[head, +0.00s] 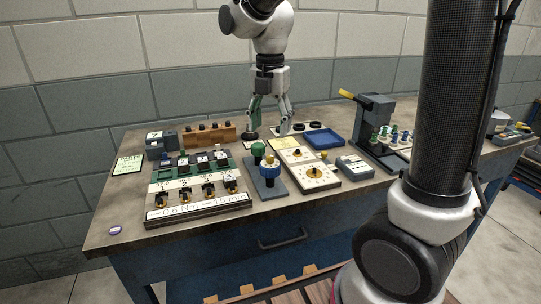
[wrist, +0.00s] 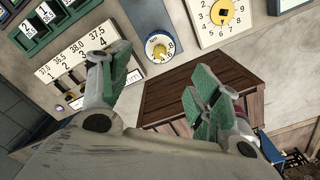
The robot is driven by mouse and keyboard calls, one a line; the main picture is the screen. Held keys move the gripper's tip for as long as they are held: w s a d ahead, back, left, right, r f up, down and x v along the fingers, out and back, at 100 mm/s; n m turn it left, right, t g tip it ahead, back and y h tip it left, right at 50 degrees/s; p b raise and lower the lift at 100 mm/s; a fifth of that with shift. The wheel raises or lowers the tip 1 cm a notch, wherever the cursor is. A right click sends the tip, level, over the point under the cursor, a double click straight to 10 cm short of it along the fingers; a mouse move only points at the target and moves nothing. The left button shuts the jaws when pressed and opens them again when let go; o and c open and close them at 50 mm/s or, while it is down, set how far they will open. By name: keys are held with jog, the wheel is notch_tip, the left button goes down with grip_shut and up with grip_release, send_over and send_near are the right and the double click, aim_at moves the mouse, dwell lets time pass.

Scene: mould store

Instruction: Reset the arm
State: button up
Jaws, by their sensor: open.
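My gripper (head: 272,118) hangs from my arm above the back middle of the workbench in the head view. Its fingers point down and stand apart, with nothing visible between them. In the wrist view my gripper (wrist: 150,100) shows two green-padded fingers spread wide, with a gap between them.
The workbench (head: 120,215) holds a numbered gauge panel (head: 198,213), a dial board (head: 318,185), a blue tray (head: 322,139), a wooden block (head: 208,136) and a grey press (head: 372,115). A small purple disc (head: 115,230) lies near the left front corner. A wooden slatted surface (wrist: 205,85) shows in the wrist view.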

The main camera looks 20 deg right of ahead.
jog(key=m, duration=0.3)
jog(key=shift+m, duration=0.4)
jog(key=s+d+r+m+t, duration=0.3)
jog(key=s+d+m+t, duration=0.1)
jog(key=s+d+m, duration=1.1)
jog(key=shift+s+m, duration=2)
jog(key=shift+m, duration=2.3)
